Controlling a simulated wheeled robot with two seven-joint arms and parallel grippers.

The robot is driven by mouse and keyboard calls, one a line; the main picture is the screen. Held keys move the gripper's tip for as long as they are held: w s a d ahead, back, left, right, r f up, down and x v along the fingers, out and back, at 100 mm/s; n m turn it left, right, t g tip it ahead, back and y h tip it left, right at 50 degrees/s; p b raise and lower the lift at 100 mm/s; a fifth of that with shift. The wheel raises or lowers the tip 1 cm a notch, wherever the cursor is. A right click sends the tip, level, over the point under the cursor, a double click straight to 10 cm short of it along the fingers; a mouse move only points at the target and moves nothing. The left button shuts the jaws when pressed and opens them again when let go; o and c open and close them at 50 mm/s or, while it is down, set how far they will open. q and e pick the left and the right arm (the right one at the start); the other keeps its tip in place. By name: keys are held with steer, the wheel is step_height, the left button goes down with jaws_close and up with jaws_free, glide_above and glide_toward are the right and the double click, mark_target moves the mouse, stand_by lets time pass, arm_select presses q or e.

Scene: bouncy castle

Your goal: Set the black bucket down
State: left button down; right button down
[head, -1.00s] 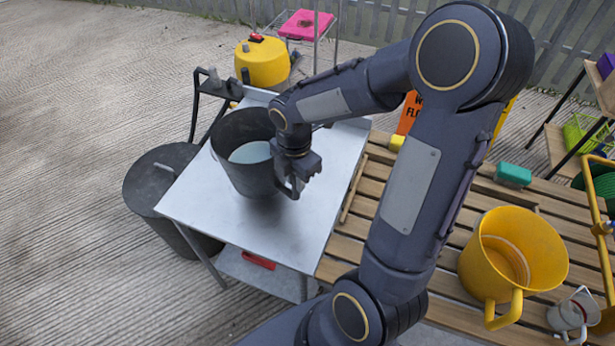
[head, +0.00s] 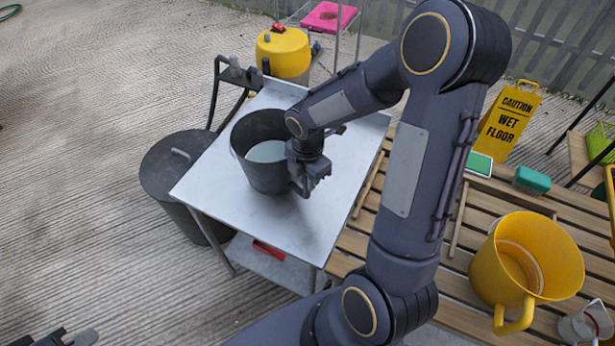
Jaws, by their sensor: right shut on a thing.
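The black bucket (head: 264,178) is upright over the metal table (head: 305,232), with pale liquid inside. Its base looks on or very close to the tabletop; I cannot tell whether it touches. My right gripper (head: 306,187) is shut on the bucket at its right side, where the handle is mostly hidden by the jaws. My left gripper (head: 62,339) shows only partly at the bottom left edge, far from the bucket, and its jaw opening is unclear.
A dark lidded bin (head: 182,180) stands left of the table. A slatted wooden bench (head: 455,262) adjoins it on the right, with a yellow bucket (head: 492,272) on it. A yellow wet-floor sign (head: 508,120) stands behind. The tabletop's front is clear.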

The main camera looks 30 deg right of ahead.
steer(key=c, duration=1.3)
jaws_free()
step_height(320, 180, up, 12)
steer(key=shift+s+f+p, duration=0.1)
steer(key=shift+p, duration=0.25)
steer(key=shift+s+a+r+m+t+y, duration=0.7)
steer(key=shift+s+a+m+t, duration=0.4)
steer(key=shift+s+m, duration=2)
steer(key=shift+s+a+r+m+t+y, duration=0.7)
steer(key=shift+s+a+m, duration=1)
steer(key=shift+m, duration=2.35)
steer(key=shift+s+a+r+m+t+y, duration=0.5)
steer(key=shift+s+a+r+m+t, duration=0.4)
steer(key=shift+s+m, duration=2.4)
steer(key=shift+w+d+m, duration=0.1)
steer(key=shift+w+m, duration=0.15)
steer(key=shift+w, duration=0.05)
